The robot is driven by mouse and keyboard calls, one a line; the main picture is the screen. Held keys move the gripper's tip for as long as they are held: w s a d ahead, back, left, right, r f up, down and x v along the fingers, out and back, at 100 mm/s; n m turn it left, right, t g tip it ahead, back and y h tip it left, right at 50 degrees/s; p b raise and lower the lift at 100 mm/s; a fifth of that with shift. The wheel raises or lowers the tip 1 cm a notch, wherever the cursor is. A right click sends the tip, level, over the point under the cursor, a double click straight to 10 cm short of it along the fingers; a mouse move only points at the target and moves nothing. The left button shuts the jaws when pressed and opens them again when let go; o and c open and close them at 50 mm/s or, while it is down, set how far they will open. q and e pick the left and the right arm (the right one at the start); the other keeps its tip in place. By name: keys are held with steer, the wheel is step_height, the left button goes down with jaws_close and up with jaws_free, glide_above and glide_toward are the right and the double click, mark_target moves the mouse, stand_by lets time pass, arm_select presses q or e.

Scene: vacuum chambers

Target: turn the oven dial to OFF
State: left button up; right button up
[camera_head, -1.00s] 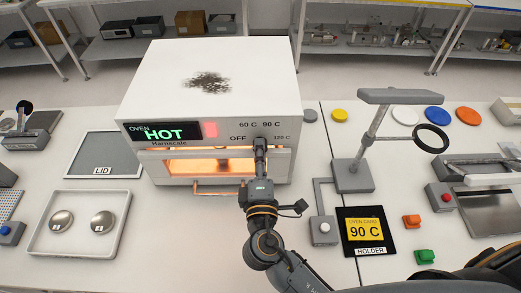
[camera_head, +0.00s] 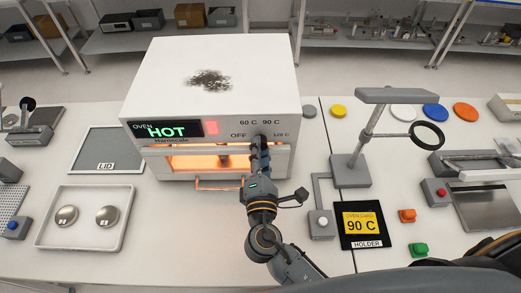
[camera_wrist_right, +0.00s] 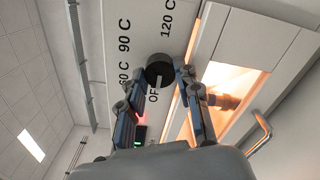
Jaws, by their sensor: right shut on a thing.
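The oven (camera_head: 210,85) is a white box with a lit green "HOT" display and a red light beside it. Its dial (camera_wrist_right: 158,68) is a dark round knob on the front panel, with labels OFF, 60 C, 90 C and 120 C around it. My right gripper (camera_head: 259,145) is shut on the dial from the front, its fingers on either side of the knob in the right wrist view. My left gripper is not in view.
The oven door handle (camera_head: 218,186) is just below my right gripper, under a glowing window. A grey stand (camera_head: 350,171), a button box (camera_head: 321,222) and a card holder (camera_head: 366,243) are to the right. A tray with two discs (camera_head: 84,244) is left.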

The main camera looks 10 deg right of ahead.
steer(key=shift+r, duration=0.1)
steer(key=o, duration=1.2)
steer(key=shift+w, duration=0.1)
steer(key=shift+c, duration=0.2)
steer(key=s+a, duration=0.2)
steer(key=s, duration=0.9)
steer(key=shift+s+a, duration=0.2)
steer(key=shift+s, duration=0.15)
